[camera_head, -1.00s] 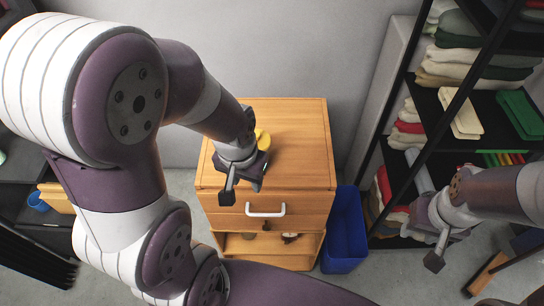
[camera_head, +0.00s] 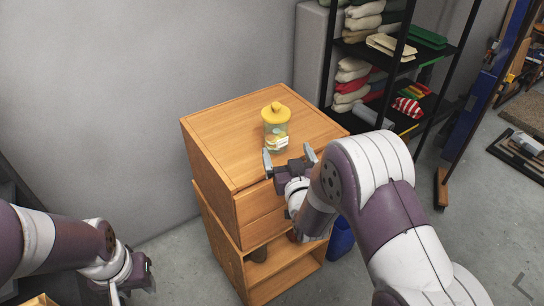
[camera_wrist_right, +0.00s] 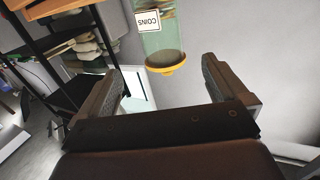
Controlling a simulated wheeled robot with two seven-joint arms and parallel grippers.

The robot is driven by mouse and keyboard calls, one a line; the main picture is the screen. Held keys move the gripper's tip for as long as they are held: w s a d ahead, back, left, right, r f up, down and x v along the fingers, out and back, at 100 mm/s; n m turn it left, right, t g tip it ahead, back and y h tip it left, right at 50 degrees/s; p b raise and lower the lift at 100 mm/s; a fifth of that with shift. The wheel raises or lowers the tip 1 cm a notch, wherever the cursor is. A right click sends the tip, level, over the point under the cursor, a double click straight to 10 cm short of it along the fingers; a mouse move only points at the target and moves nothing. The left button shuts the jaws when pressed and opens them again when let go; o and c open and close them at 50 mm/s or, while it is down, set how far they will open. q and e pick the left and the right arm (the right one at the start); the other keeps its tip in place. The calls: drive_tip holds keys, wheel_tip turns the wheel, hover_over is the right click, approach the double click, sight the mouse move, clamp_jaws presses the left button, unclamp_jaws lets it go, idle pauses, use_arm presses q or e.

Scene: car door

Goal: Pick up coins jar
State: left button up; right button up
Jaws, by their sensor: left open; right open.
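The coins jar (camera_head: 275,125) is a clear, greenish jar with a yellow lid. It stands upright on the wooden cabinet top (camera_head: 225,125), near its middle. In the right wrist view the jar (camera_wrist_right: 163,38) appears upside down, with a "COINS" label, ahead of the fingers and between their lines. My right gripper (camera_head: 290,158) is open and empty at the cabinet's front edge, close in front of the jar and apart from it.
A black shelf rack (camera_head: 410,75) with folded cloths stands behind and right of the cabinet. A blue bin (camera_head: 341,238) stands on the floor beside the cabinet, partly behind my right arm. The cabinet top around the jar is clear. A grey wall (camera_head: 130,90) is behind.

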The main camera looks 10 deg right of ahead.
sight(278, 130)
drive_tip(key=w+p, duration=0.1)
drive_tip(key=w, duration=0.6)
drive_tip(key=shift+w+d, duration=0.1)
drive_tip(key=shift+w+r, duration=0.15)
drive_tip(key=shift+w, duration=0.2)
drive_tip(key=w, duration=0.4)
drive_tip(key=shift+w+r+p, duration=0.15)
drive_tip(key=shift+p, duration=0.25)
drive_tip(key=shift+w, duration=0.3)
drive_tip(key=shift+s, duration=0.1)
drive_tip(key=c, duration=0.5)
clamp_jaws()
drive_tip(key=shift+r, duration=0.1)
